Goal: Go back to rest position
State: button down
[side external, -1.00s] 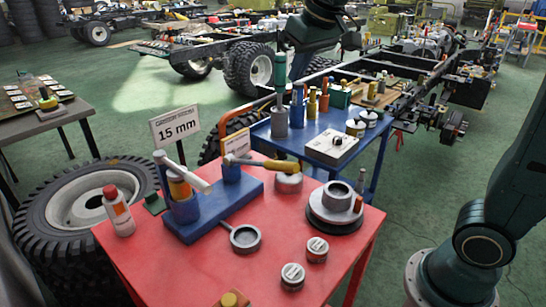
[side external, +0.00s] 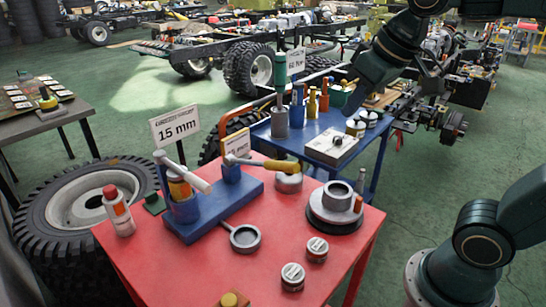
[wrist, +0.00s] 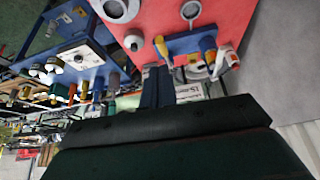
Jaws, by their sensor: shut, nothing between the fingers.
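My gripper (wrist: 157,72) shows in the wrist view as two dark fingers side by side, closed together with nothing between them. Its dark green body fills the lower part of that view. In the side external view my dark green arm hangs in the upper right, above the back of the blue cart (side external: 312,140). The fingertips cannot be made out clearly there. The red table (side external: 285,215) is in front and below, apart from the arm.
On the red table stand a blue lever fixture (side external: 213,212), a grey ring stack (side external: 335,205), small tins and a red-capped bottle (side external: 117,210). The blue cart holds several bottles and a white box (side external: 331,147). A truck chassis lies behind.

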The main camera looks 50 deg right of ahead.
jog(key=s+f, duration=0.6)
jog(key=s, duration=0.2)
jog(key=shift+s+a, duration=0.3)
jog(key=shift+a, duration=0.05)
